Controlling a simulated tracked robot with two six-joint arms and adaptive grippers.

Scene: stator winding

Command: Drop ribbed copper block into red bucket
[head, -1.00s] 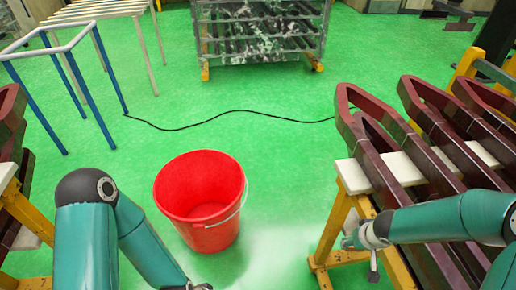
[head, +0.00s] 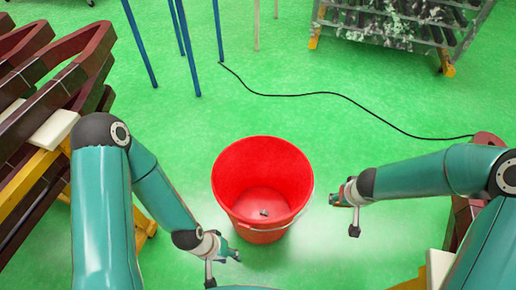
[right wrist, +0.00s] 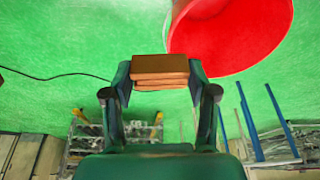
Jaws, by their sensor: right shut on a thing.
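The red bucket (head: 240,205) stands upright on the green floor in the middle of the head view, with its handle down at its right side. A small grey piece (head: 264,212) lies inside it. The ribbed copper block (right wrist: 160,68) is between the fingers of my right gripper (right wrist: 163,78) in the right wrist view, with the bucket (right wrist: 230,35) beyond it. In the head view my right gripper (head: 345,214) is just right of the bucket, apart from its rim. My left gripper (head: 223,268) is open and empty, low in front of the bucket's left side.
Dark red coils on yellow stands with white pads (head: 50,130) flank me at the left; another stand is partly hidden at the right. A black cable (head: 340,96) crosses the floor behind the bucket. Blue legs (head: 187,45) and a metal rack (head: 405,25) stand farther back.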

